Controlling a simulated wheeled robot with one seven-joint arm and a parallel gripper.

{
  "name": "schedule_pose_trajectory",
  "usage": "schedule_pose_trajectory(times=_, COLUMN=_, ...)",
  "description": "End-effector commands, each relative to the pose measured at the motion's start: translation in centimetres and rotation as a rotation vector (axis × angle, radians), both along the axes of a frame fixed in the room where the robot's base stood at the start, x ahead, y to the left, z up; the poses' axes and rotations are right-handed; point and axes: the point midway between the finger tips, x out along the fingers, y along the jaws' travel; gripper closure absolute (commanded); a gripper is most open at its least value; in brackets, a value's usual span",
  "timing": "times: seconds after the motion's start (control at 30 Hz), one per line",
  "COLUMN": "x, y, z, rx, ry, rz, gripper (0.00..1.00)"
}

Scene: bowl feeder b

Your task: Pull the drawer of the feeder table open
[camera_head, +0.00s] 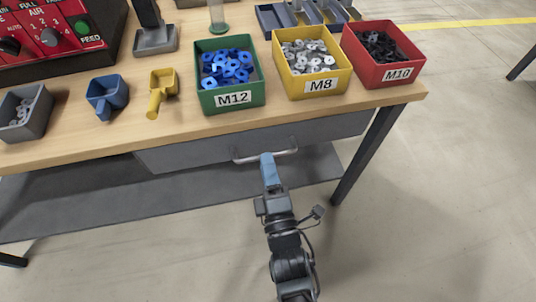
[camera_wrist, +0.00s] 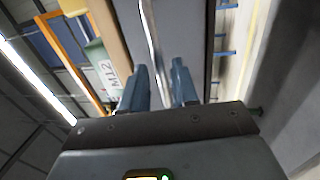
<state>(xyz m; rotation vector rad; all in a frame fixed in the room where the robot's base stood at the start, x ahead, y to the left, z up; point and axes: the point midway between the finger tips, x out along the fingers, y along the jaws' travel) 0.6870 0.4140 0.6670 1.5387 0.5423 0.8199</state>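The grey drawer (camera_head: 200,152) is under the front edge of the wooden feeder table (camera_head: 340,108), its front close beneath the edge, and it looks shut. Its metal bar handle (camera_head: 284,152) runs along the front. My gripper (camera_head: 267,157), with blue fingers, is at the middle of the handle. In the wrist view, the handle (camera_wrist: 152,35) passes between the two fingers of my gripper (camera_wrist: 160,72). The fingers stand apart, with a visible gap beside the bar, so the grip does not look closed on it.
On the tabletop stand a green M12 bin (camera_head: 232,100), a yellow M8 bin (camera_head: 318,88) and a red M10 bin (camera_head: 392,78). A blue scoop (camera_head: 106,95) and a yellow scoop (camera_head: 160,90) lie to the left. A dark table leg (camera_head: 365,150) is right of the drawer. The floor in front is clear.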

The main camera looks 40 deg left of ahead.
Motion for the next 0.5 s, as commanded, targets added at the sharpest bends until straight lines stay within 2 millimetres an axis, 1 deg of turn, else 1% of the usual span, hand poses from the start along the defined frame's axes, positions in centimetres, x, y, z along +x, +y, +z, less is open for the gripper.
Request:
schedule_pose_trajectory(times=0.03, x=0.5, y=0.6, z=0.2, rx=0.001, ry=-0.001, rz=0.001, gripper=0.71)
schedule_pose_trajectory(times=0.2, x=1.6, y=1.8, z=0.4, rx=0.001, ry=0.001, rz=0.0, gripper=0.71)
schedule_pose_trajectory(times=0.5, x=1.9, y=2.1, z=0.5, rx=0.001, ry=0.002, rz=-0.001, gripper=0.71)
